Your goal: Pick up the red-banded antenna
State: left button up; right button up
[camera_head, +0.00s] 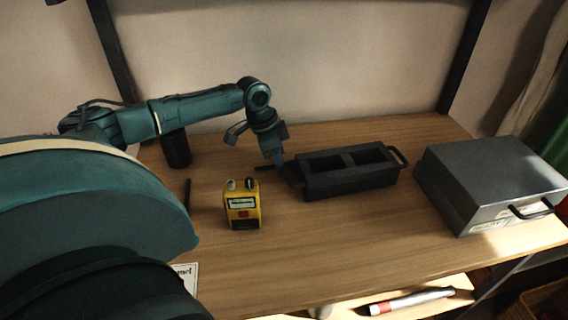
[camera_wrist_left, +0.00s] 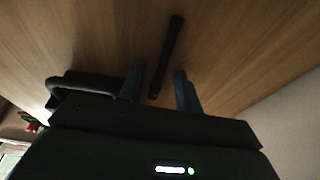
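A thin black antenna lies on the wooden table (camera_head: 330,245). In the left wrist view the antenna (camera_wrist_left: 167,55) shows a faint reddish patch at its near end. My left gripper (camera_head: 277,163) is low over the table, just left of the black two-compartment caddy. In the left wrist view the gripper (camera_wrist_left: 157,74) has its fingers apart, with the near end of the antenna between them; contact cannot be told. In the head view the antenna is mostly hidden by the gripper. A second black stick (camera_head: 187,195) lies further left. My right gripper is not in view.
The black caddy (camera_head: 350,185) stands close right of the gripper. A yellow device (camera_head: 242,208) with two knobs stands in front. A black cup (camera_head: 176,150) is back left, a grey case (camera_head: 490,180) right. A red-and-white cylinder (camera_head: 412,300) lies below the front edge.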

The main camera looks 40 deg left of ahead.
pick_arm(q)
jog(key=shift+c, duration=0.5)
grip_shut()
jog(key=shift+f, duration=0.1)
